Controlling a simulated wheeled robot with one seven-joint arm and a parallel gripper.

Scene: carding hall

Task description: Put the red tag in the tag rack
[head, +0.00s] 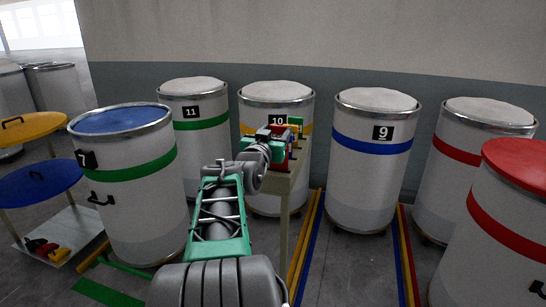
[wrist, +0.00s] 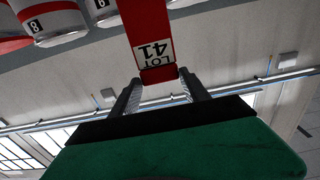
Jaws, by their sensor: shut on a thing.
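My gripper (wrist: 159,82) is shut on a red tag (wrist: 142,25) with a white label reading "LOT 41" in the wrist view, where the picture is upside down. In the head view my gripper (head: 272,142) is over a narrow beige stand (head: 285,178), in front of drum 10. Small red, green and yellow pieces show close around the gripper there. My gripper hides part of them, so I cannot clearly tell the tag rack from the held tag, or whether they touch.
White drums surround the stand: drum 11 (head: 193,150), drum 10 (head: 265,205), drum 9 (head: 370,170) and drum 7 (head: 140,205) with a blue top. A red-lidded drum (head: 500,230) is at right. A tiered trolley (head: 40,185) stands at left. Floor stripes (head: 305,245) run between drums.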

